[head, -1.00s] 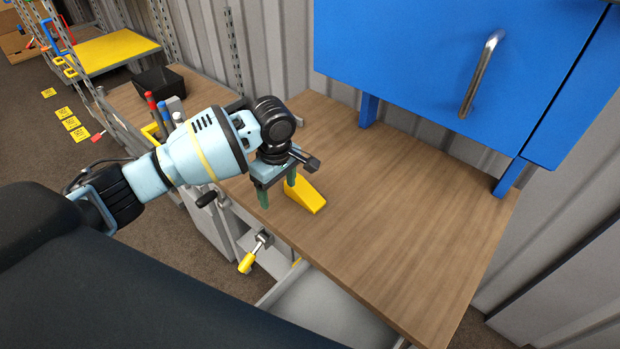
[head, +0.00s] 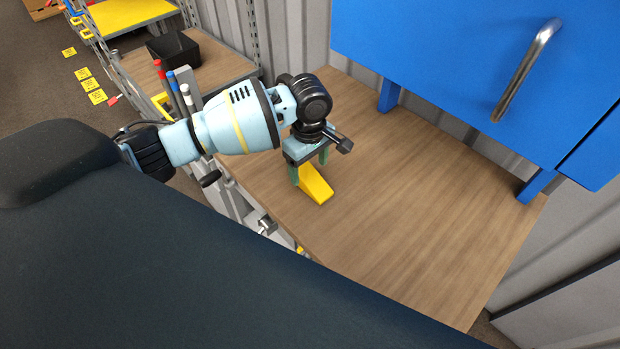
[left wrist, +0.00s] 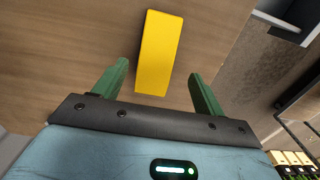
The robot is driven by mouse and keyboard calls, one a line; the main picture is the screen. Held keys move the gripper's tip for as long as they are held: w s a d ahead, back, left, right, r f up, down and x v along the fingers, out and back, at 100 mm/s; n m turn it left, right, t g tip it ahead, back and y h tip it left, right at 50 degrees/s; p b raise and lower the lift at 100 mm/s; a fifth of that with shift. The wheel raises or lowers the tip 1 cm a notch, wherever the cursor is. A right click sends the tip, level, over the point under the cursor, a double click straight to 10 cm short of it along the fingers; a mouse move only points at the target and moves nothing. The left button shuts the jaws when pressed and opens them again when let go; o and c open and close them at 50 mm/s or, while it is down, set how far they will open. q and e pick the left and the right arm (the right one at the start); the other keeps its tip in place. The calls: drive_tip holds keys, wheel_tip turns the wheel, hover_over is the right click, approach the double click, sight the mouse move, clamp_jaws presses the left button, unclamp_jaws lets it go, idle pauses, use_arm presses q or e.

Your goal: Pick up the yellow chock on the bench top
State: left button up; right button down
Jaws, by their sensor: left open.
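The yellow chock (head: 316,187) lies on the wooden bench top (head: 400,210), below my left gripper in the head view. My right gripper is not in view.
A blue cabinet (head: 450,70) with a metal handle stands over the back of the bench. A black bin (head: 174,52) and red- and blue-topped tools (head: 172,82) are at the left. The right part of the bench top is clear.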

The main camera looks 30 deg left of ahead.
sight(309, 174)
use_arm(q)
drive_tip(key=f, duration=0.3)
drive_tip(key=f+b, duration=0.1)
drive_tip(key=f, duration=0.1)
drive_tip(key=shift+w+a, duration=0.25)
drive_tip(key=shift+w, duration=0.1)
drive_tip(key=c, duration=1.3)
drive_tip(key=shift+o, duration=0.2)
drive_tip(key=shift+r, duration=0.2)
